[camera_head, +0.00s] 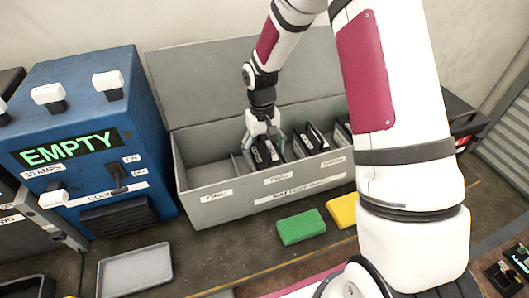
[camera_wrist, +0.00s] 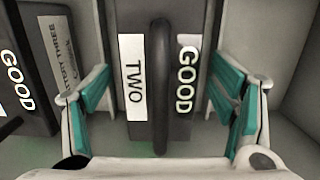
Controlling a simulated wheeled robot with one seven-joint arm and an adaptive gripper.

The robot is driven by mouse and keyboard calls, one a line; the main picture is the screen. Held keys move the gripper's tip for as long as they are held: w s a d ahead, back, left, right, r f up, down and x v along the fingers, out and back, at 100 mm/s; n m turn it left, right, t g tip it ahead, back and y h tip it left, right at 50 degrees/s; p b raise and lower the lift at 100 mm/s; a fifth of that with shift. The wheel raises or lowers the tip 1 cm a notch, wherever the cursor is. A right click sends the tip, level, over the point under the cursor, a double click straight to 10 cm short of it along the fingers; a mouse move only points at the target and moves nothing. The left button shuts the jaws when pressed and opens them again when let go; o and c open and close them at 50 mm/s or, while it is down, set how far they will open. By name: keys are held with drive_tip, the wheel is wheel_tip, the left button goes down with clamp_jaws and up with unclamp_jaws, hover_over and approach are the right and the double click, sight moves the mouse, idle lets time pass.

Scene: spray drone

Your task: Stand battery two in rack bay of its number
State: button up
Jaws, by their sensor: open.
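Battery two (camera_wrist: 160,85) is a dark block with a handle across its top, a white "TWO" label and the word "GOOD". It stands in the grey rack (camera_head: 215,198), behind the front label "TWO"; it also shows in the head view (camera_head: 266,157). My gripper (camera_wrist: 168,100) is over it, with teal-padded fingers open on either side and visible gaps to the battery. In the head view my gripper (camera_head: 264,140) reaches down into the rack from above. The battery's lower part is hidden by the rack wall.
Another battery marked "GOOD" and "BATTERY THREE" (camera_wrist: 30,70) stands to the left in the wrist view. Bay one (camera_head: 205,165) looks empty. A blue box reading "EMPTY" (camera_head: 70,148), a grey tray (camera_head: 134,272), and green (camera_head: 301,227) and yellow (camera_head: 342,211) blocks are nearby.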

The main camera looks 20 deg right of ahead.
drive_tip(key=r, duration=0.3)
drive_tip(key=w+r+b, duration=0.1)
drive_tip(key=r, duration=0.7)
drive_tip(key=shift+w, duration=0.25)
drive_tip(key=s+r+t, duration=0.3)
drive_tip(key=s+r, duration=0.8)
drive_tip(key=r, duration=0.3)
drive_tip(key=s+r+t, duration=0.3)
drive_tip(key=s, duration=1.1)
drive_tip(key=shift+s+r+t, duration=0.2)
drive_tip(key=shift+t, duration=0.1)
drive_tip(key=shift+d, duration=0.1)
drive_tip(key=shift+c, duration=0.3)
